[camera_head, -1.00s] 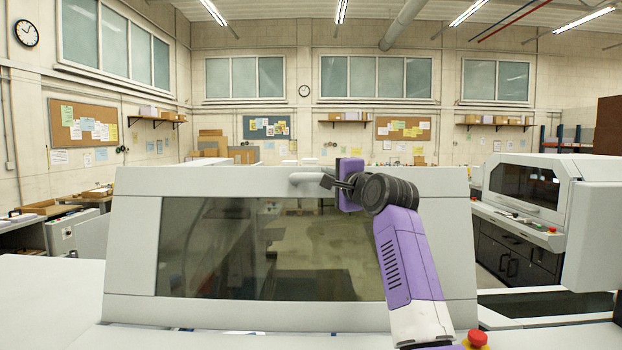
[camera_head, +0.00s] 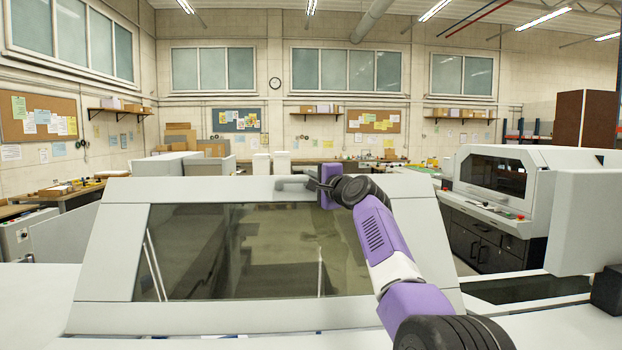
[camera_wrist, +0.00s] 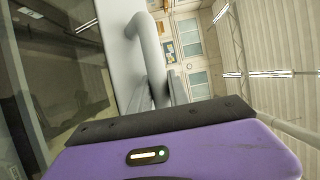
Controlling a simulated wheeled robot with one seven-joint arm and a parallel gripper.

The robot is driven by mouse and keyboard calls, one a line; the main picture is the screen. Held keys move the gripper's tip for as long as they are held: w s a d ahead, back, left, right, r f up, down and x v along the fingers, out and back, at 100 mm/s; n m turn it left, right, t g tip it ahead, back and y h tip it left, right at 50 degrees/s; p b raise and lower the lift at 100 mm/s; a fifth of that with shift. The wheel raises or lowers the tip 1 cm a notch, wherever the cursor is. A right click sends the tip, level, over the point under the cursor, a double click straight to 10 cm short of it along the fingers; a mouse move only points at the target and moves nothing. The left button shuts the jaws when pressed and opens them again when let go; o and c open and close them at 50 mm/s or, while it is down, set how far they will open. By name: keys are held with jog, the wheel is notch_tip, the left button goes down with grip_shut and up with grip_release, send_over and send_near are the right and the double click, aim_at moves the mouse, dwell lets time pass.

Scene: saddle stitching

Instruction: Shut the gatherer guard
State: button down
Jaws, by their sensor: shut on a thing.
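The gatherer guard (camera_head: 120,250) is a grey frame with a dark see-through window (camera_head: 250,245), standing tilted in front of me in the head view. A grey bar handle (camera_head: 290,183) sits on its top rail. My gripper (camera_head: 312,184) is shut on the handle's right part. In the wrist view the handle (camera_wrist: 148,45) curves up from the guard's grey rail, and the gripper's fingers (camera_wrist: 172,85) are closed around its near part. The exact contact is partly hidden by the gripper body.
A grey machine with a dark window (camera_head: 495,175) stands to the right. A grey box-shaped housing (camera_head: 590,220) is near at the right edge. Workbenches with boxes line the back wall. The space above the guard is clear.

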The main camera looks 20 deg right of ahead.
jog(key=shift+w+d+f, duration=0.1)
jog(key=shift+w+f, duration=0.15)
jog(key=shift+f, duration=0.25)
jog(key=shift+w+f, duration=0.2)
jog(key=shift+f, duration=0.3)
jog(key=c, duration=1.3)
grip_release()
jog(key=shift+o, duration=0.2)
jog(key=shift+r, duration=0.3)
